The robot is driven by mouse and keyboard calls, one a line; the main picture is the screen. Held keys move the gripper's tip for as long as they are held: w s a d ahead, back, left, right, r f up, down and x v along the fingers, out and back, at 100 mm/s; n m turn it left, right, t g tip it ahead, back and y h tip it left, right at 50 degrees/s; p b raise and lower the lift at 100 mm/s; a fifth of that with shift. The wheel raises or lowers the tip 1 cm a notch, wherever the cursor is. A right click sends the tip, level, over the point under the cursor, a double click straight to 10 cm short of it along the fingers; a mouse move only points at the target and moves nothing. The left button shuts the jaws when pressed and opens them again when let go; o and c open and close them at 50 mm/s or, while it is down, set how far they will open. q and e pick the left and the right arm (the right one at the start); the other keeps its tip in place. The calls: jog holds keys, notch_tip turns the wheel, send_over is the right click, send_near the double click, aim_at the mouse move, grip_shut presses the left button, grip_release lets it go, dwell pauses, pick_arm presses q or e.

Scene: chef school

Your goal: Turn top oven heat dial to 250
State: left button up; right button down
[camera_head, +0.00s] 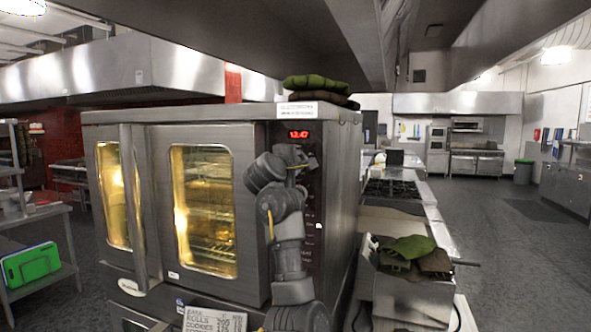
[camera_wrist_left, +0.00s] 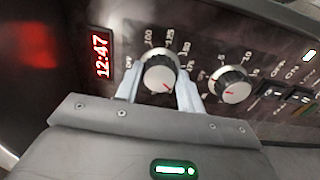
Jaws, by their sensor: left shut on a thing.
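The oven (camera_head: 255,215) is a steel unit with two lit glass doors and a dark control panel at its right front. My left gripper (camera_head: 301,167) is at the upper part of this panel, just below the red display (camera_head: 299,134). In the left wrist view its fingers are shut on the top heat dial (camera_wrist_left: 162,72), one on each side. The dial is silver and black, with numbers from 100 to 175 readable around it. Its red mark points towards the lower right of that view. In the head view my arm hides the dial. My right gripper is not in view.
A second dial (camera_wrist_left: 231,86) sits close beside the heat dial, with rocker switches (camera_wrist_left: 285,95) beyond it. Folded green cloths (camera_head: 318,85) lie on the oven. A steel box (camera_head: 408,296) with cloths stands at right. The floor (camera_head: 500,235) further right is clear.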

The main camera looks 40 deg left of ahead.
pick_arm(q)
jog(key=m+b, duration=0.2)
jog(key=m, duration=0.3)
jog(key=m+b, duration=0.3)
jog(key=m, duration=0.2)
jog(key=shift+f+m, duration=0.2)
jog(key=shift+m, duration=0.4)
jog(key=o, duration=1)
jog(key=shift+c, duration=0.2)
jog(key=shift+r, duration=0.1)
